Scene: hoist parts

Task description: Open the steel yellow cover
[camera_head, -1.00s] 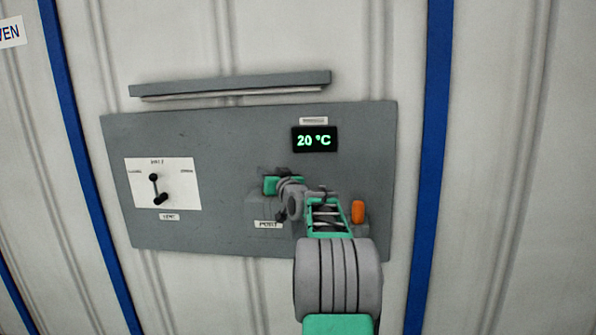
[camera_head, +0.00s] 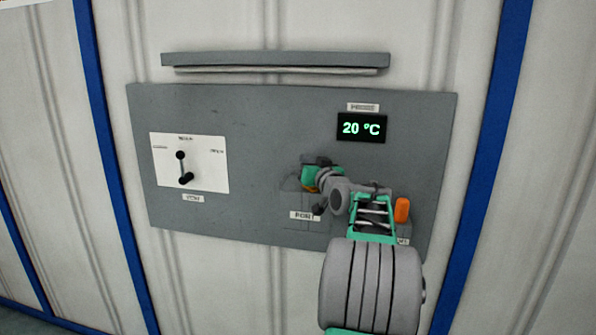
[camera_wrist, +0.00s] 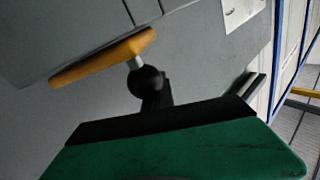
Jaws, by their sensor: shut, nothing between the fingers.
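The yellow cover (camera_wrist: 105,56) shows in the wrist view as a slab seen nearly edge-on, tilted beside a grey box face. A short metal stem with a black ball knob (camera_wrist: 146,80) stands off it. My gripper (camera_wrist: 157,92) is shut and empty; its dark fingers lie just behind or beside the ball, and I cannot tell whether they touch. In the head view my gripper (camera_head: 309,172) is at the port box, and my wrist hides most of the cover, leaving only a small yellow patch.
The grey wall panel (camera_head: 250,120) carries a display (camera_head: 361,128) reading 20 °C, a white vent plate (camera_head: 215,170) with a black lever, and an orange part (camera_head: 402,210) close right of my forearm. A grey ledge (camera_head: 275,60) juts out above the panel.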

